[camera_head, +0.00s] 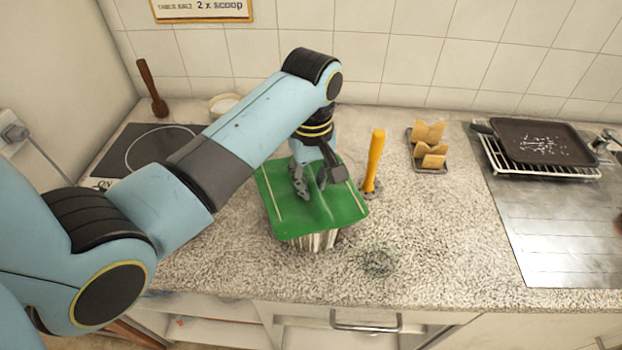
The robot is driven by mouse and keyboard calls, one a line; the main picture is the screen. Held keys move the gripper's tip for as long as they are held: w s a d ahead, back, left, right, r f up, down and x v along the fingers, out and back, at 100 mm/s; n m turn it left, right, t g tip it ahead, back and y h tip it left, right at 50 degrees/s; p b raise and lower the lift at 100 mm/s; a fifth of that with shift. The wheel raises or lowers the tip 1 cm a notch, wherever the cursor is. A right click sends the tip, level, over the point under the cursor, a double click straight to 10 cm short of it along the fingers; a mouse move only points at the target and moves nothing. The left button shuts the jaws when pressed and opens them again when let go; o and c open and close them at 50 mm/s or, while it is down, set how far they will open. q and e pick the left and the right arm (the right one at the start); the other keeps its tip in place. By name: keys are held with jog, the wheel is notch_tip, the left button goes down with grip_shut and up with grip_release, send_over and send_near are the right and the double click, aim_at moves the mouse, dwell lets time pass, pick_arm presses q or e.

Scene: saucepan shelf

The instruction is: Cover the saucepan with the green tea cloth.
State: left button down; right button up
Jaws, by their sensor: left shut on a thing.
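The green tea cloth (333,214) with pale stripes lies spread over the top of the saucepan (318,241). Only a strip of the saucepan's shiny metal side shows below the cloth's front edge; its rim and the rest are hidden. My left gripper (311,190) points down at the middle of the cloth and is shut on it, with the cloth creased around the fingers. My right gripper is not in view.
A yellow-handled utensil (375,160) stands close to the right of the cloth. A rack with toast-like slices (428,145) is behind. A dark pan (540,142) sits on a wire rack at right. A hob (140,150) lies left.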

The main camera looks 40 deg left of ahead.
aim_at(312, 183)
pick_arm(q)
jog(key=shift+s+d+f, duration=0.15)
jog(key=shift+s+f, duration=0.25)
jog(key=shift+f, duration=0.1)
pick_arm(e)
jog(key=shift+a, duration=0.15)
pick_arm(q)
jog(key=c, duration=1.5)
grip_release()
jog(key=o, duration=0.4)
jog(key=shift+w, duration=0.45)
jog(key=shift+r, duration=0.1)
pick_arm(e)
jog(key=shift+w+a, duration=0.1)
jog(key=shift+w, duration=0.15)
pick_arm(q)
jog(key=shift+s+r, duration=0.1)
jog(key=shift+r, duration=3.5)
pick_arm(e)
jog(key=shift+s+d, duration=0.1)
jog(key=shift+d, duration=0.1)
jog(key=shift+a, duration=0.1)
